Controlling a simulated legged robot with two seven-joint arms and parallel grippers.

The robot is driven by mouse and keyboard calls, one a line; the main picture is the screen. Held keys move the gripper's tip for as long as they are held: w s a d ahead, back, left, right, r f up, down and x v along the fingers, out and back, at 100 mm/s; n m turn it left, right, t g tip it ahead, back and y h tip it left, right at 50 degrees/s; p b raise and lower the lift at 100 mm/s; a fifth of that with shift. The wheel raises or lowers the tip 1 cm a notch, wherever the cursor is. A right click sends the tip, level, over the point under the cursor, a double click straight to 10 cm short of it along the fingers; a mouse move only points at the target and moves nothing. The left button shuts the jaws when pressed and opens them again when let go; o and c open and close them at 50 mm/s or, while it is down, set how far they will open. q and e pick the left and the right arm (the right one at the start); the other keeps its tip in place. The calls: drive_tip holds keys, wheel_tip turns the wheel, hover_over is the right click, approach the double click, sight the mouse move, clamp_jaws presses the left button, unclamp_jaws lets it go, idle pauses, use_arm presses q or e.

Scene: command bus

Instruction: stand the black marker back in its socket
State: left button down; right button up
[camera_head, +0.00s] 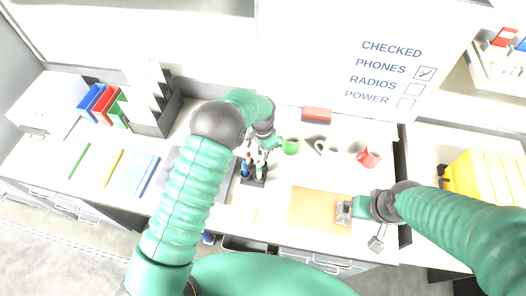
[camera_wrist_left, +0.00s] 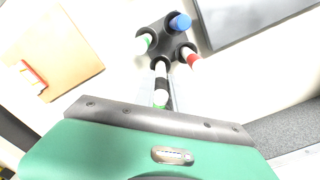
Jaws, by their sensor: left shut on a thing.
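The black marker (camera_wrist_left: 161,84), white with a black band, is in my left gripper (camera_head: 262,140), which is shut on it. Its far end meets a socket of the black marker holder (camera_wrist_left: 162,40) in the left wrist view; I cannot tell how deep it sits. Green, blue and red markers stand in the other sockets. In the head view the holder (camera_head: 254,182) is on the desk below my left gripper, whose fingertips are mostly hidden. My right gripper (camera_head: 350,210) is at the right edge of the orange clipboard (camera_head: 315,206); its fingers are unclear.
Green (camera_head: 290,146), white (camera_head: 326,146) and red (camera_head: 369,157) mugs stand at the back right of the desk. A dark flat panel (camera_wrist_left: 240,18) lies beside the holder. Folders (camera_head: 139,174) lie to the left. A small metal object (camera_head: 376,243) is by the right front edge.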

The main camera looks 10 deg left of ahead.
use_arm(q)
drive_tip(key=shift+f, duration=0.1)
drive_tip(key=shift+f+b, duration=0.6)
drive_tip(key=shift+f, duration=0.1)
drive_tip(key=c, duration=1.3)
unclamp_jaws()
wheel_tip(320, 180, up, 17)
drive_tip(key=shift+f+b, duration=0.1)
drive_tip(key=shift+b, duration=0.95)
